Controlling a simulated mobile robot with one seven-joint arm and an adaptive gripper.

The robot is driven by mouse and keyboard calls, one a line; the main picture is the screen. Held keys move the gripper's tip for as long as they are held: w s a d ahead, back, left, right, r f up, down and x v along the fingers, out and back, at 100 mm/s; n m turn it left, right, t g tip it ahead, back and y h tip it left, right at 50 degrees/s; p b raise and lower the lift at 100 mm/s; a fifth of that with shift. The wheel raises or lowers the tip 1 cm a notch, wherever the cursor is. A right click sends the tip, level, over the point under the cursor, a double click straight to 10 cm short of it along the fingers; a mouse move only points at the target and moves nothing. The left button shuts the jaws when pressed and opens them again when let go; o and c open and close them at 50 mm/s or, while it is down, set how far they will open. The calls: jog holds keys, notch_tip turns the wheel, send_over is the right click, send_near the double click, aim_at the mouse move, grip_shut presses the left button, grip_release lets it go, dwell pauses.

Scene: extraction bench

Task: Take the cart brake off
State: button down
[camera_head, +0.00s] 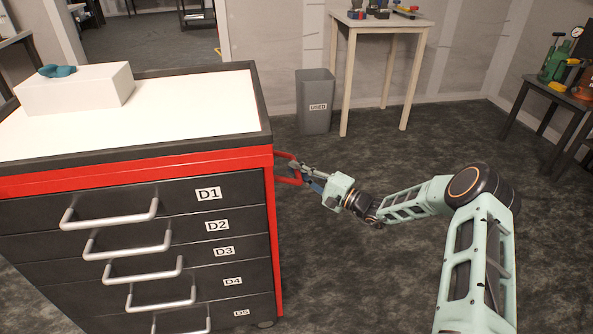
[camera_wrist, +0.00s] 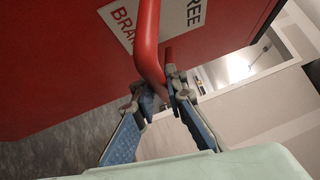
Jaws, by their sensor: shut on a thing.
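The cart (camera_head: 268,225) stands at the left, with a red frame, dark drawers and a white top. A red bar (camera_head: 284,178) sticks out from its right side. In the wrist view the bar (camera_wrist: 149,40) crosses in front of a white label (camera_wrist: 125,20) on the red side panel (camera_wrist: 60,70). The label reads "FREE" and, partly hidden by the bar, "BRA...". My gripper (camera_head: 302,171) is at the bar. In the wrist view my gripper (camera_wrist: 160,92) is shut on it, one finger on each side. The exact contact is partly hidden.
A white box (camera_head: 75,92) with a teal item (camera_head: 57,71) on it sits on the cart top. A grey "USED" bin (camera_head: 315,105) and a pale table (camera_head: 385,22) stand behind. A dark bench (camera_head: 572,95) is at the right. The floor right of the cart is clear around my arm.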

jog(key=shift+d+r+n+g+h+p, duration=0.15)
jog(key=shift+r+n+g+h+p, duration=0.1)
jog(key=shift+r+n+h+p, duration=0.3)
jog(key=shift+d+r+n+g+h+p, duration=0.15)
jog(key=shift+r+n+g+h+p, duration=0.1)
jog(key=shift+r+n+p, duration=0.35)
jog(key=shift+w+r+n+h+p, duration=0.1)
jog(key=shift+r+n+h+p, duration=0.3)
jog(key=shift+r+h, duration=0.25)
jog(key=shift+r+n+g+h+b, duration=0.4)
jog(key=shift+r+n+h+b, duration=0.15)
jog(key=shift+r+n+h, duration=0.25)
jog(key=shift+a+r+n+h+b, duration=0.35)
jog(key=shift+r+n+h+b, duration=0.4)
jog(key=shift+h+b, duration=0.4)
jog(key=shift+r, duration=0.2)
jog(key=c, duration=1.9)
grip_release()
jog(key=shift+c, duration=0.2)
jog(key=shift+s, duration=0.2)
jog(key=v, duration=1.2)
